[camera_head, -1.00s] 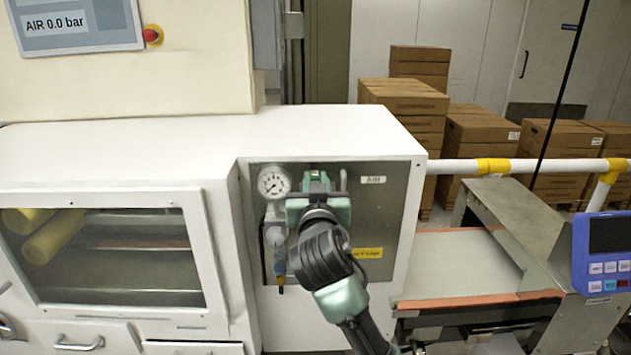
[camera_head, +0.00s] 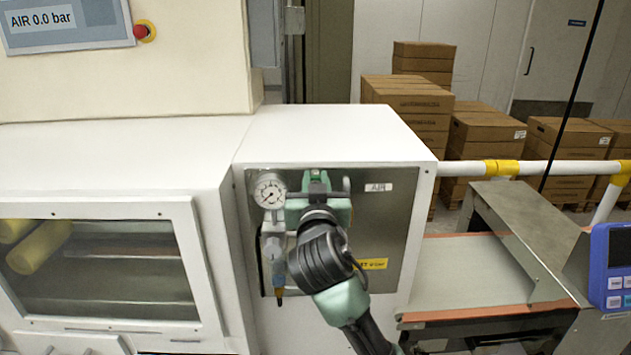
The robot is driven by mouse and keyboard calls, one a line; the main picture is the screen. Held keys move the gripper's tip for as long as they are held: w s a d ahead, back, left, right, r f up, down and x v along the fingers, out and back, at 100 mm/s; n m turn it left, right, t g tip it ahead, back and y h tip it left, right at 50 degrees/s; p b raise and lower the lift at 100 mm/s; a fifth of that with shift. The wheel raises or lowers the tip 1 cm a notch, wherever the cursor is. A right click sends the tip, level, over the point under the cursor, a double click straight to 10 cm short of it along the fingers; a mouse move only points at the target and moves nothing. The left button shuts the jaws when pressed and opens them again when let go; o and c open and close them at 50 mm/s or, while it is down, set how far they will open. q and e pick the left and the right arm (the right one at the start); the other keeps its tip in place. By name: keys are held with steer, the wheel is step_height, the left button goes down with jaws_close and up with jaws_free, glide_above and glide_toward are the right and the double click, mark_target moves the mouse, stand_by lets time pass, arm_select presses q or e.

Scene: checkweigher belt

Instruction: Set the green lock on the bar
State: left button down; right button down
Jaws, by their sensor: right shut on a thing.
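My right gripper (camera_head: 318,188) is in front of the steel air panel (camera_head: 395,215), just right of the round gauge (camera_head: 269,190). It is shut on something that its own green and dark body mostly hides. A small green patch shows at its top; I cannot clearly tell the green lock from the gripper there. A short grey upright bar end (camera_head: 346,184) shows just right of the gripper. Whether the held thing touches the bar is hidden. My left gripper is not in view.
A white cabinet with a window (camera_head: 105,270) stands at left. The conveyor belt (camera_head: 465,275) and a white rail (camera_head: 560,168) are at right. The screen (camera_head: 65,22) reads AIR 0.0 bar.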

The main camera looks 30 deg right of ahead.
steer(key=shift+s+a+r, duration=0.2)
steer(key=shift+r, duration=0.15)
steer(key=shift+w+d+f, duration=0.25)
steer(key=shift+w, duration=0.05)
steer(key=shift+s+a+f, duration=0.1)
steer(key=shift+f, duration=0.1)
steer(key=shift+f+b, duration=1.9)
steer(key=shift+f, duration=0.15)
steer(key=c, duration=1.2)
jaws_free()
